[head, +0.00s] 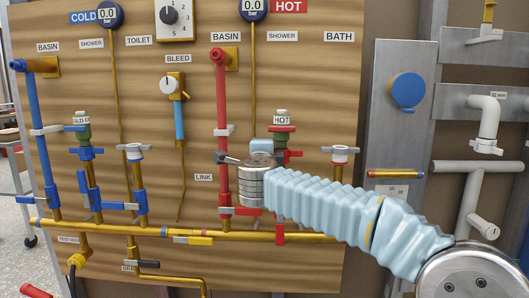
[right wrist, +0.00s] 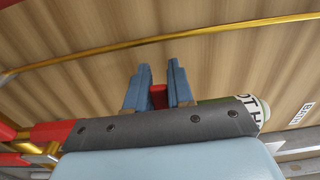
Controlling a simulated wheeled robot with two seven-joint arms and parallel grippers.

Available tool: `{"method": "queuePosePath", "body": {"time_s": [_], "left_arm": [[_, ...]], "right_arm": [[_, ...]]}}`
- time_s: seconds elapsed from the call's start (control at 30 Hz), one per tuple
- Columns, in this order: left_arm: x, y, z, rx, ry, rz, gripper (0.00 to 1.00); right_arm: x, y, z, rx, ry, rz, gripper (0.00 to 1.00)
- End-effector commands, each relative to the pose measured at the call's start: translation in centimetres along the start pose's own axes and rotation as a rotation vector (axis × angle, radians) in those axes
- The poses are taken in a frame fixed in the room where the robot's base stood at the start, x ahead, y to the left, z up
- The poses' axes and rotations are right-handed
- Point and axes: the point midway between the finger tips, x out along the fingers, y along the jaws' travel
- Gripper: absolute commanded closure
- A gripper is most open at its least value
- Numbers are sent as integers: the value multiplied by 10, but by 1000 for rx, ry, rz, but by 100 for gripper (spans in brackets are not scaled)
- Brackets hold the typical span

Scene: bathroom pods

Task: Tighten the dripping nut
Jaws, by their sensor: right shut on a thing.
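The hot valve (head: 282,120), with its HOT label and red and green body, stands on the right half of the wooden pipe board. Its HOT cap also shows in the right wrist view (right wrist: 258,112). My right gripper (head: 262,147) is just below and left of that cap. In the right wrist view my two blue fingers (right wrist: 159,88) are shut on a small red part (right wrist: 158,97) beside the valve. I cannot tell whether this is the nut, and no drip shows. My wrist hides part of the valve's lower fittings. My left gripper is not in view.
The red basin pipe (head: 222,110) runs close left of my right gripper. Brass pipe (head: 110,230) crosses below. A grey panel with a blue disc (head: 407,90) and white pipes (head: 485,105) stand right of the board. Blue valves fill the left side.

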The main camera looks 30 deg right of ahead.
Motion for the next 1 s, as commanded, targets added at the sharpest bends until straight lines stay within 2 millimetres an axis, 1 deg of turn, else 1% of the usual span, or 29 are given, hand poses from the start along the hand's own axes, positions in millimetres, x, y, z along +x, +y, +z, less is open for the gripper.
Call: {"method": "queuePosePath", "body": {"time_s": [0.23, 0.27, 0.3, 0.37, 0.63, 0.73, 0.87, 1.0], "left_arm": [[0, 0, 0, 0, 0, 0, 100], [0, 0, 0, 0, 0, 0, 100], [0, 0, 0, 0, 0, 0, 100], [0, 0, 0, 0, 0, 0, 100], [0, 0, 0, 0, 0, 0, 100], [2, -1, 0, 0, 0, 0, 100], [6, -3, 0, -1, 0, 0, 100], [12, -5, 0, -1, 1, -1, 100]], "right_arm": [[1, 2, 0, -1, 0, 3, 100], [1, 2, 0, -1, 0, 3, 74], [1, 2, 0, -1, 0, 3, 67], [0, 1, 0, -1, 0, 2, 58], [0, 0, 0, 0, 0, 1, 57], [-6, 0, 0, 0, -1, -1, 57], [-27, 1, 0, 0, -1, -3, 57], [-62, 1, 0, 0, -2, -3, 57]]}}
